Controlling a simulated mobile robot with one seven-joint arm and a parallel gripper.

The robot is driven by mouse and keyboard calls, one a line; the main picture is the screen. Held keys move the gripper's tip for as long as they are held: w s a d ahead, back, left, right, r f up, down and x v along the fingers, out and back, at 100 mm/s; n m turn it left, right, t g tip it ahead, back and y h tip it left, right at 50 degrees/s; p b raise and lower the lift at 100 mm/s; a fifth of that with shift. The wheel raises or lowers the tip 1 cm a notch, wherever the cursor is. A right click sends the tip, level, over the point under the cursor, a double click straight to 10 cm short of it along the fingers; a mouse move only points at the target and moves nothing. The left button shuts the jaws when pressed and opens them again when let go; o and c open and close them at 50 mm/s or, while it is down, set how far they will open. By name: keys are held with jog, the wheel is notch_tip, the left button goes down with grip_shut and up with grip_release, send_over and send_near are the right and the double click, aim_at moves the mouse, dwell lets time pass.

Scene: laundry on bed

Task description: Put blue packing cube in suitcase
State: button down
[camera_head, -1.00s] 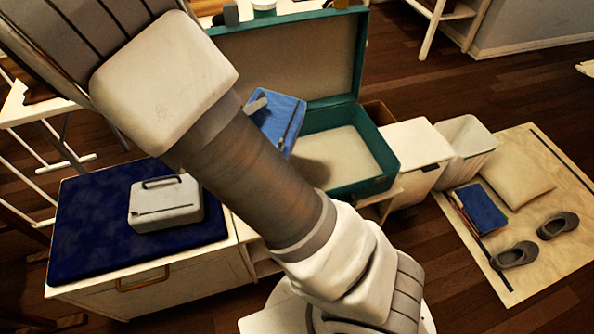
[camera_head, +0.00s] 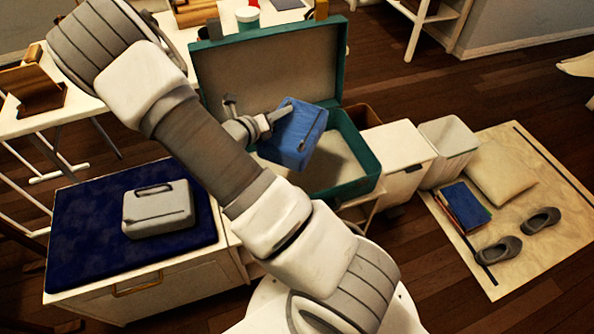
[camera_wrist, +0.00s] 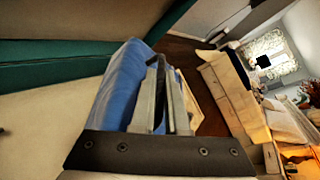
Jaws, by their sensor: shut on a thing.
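The blue packing cube (camera_head: 296,137) is held tilted in the air in front of the open suitcase's lid and over its left part. My gripper (camera_head: 268,117) is shut on its upper left edge. In the wrist view, the fingers (camera_wrist: 160,100) are closed on the blue packing cube (camera_wrist: 122,75). The green suitcase (camera_head: 366,158) stands open with its lid up and a pale interior. Its visible floor looks empty, though the cube and my arm hide part of it. In the wrist view, the suitcase's green edge (camera_wrist: 55,70) is on the left.
A grey packing cube (camera_head: 158,208) lies on a dark blue mat (camera_head: 80,235) on the left cabinet. A white bin (camera_head: 450,142) stands right of the suitcase. A floor mat (camera_head: 520,250) holds a cushion (camera_head: 502,172), a blue book (camera_head: 466,205) and grey shoes (camera_head: 540,220).

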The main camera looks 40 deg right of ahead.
jog(key=shift+s+d+f+g, duration=0.3)
jog(key=shift+d+f, duration=0.4)
jog(key=shift+d, duration=0.05)
notch_tip(320, 180, down, 17)
jog(key=b, duration=0.5)
jog(key=shift+b, duration=0.4)
jog(key=c, duration=0.9)
grip_release()
